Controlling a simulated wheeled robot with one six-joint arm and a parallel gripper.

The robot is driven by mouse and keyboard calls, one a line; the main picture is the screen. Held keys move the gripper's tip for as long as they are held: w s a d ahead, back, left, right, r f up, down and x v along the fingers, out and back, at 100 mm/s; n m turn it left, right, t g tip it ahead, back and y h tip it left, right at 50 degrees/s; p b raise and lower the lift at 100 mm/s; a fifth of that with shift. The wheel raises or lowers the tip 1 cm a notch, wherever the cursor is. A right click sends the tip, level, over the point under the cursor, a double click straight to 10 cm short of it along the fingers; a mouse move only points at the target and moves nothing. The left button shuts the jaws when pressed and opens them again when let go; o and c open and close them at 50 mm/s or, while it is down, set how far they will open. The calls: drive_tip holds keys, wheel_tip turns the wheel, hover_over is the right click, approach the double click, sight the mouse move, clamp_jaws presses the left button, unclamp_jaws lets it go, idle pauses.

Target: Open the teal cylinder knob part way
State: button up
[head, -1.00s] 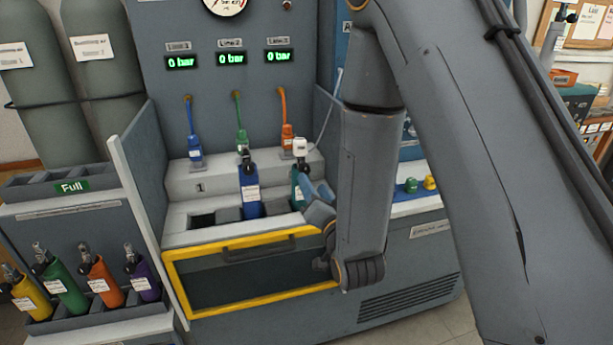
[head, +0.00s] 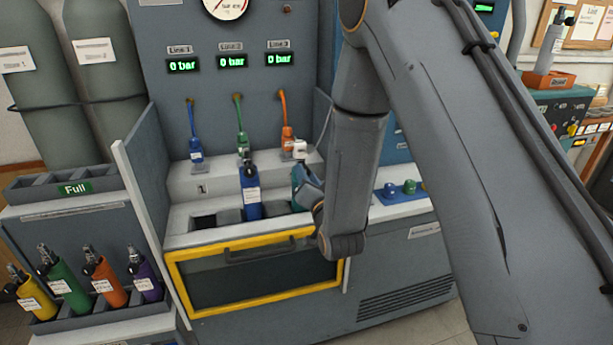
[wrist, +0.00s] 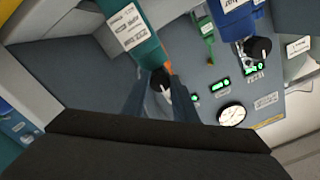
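The teal cylinder (head: 297,176) stands in the right slot of the bench, partly hidden behind my arm in the head view. In the wrist view, the teal cylinder (wrist: 131,32) is tilted by the camera angle, with a white label on its side. Its dark knob (wrist: 161,80) is at its end. My gripper (wrist: 160,95) has one finger on each side of the knob, with gaps showing between. It looks open; I cannot tell whether either finger touches. In the head view, my gripper (head: 310,192) is small and close beside the teal cylinder.
A blue cylinder (head: 250,190) stands in the middle slot, left of the teal one. Hanging blue, green and orange hose connectors (head: 286,138) are behind. A yellow-framed door (head: 255,278) is below. Three line displays (head: 231,61) read 0 bar. Several spare cylinders (head: 105,280) stand at left.

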drive_tip(key=c, duration=0.5)
drive_tip(key=shift+n+b, duration=1.25)
drive_tip(key=shift+n, duration=1.85)
drive_tip(key=o, duration=1.1)
drive_tip(key=shift+c, duration=0.2)
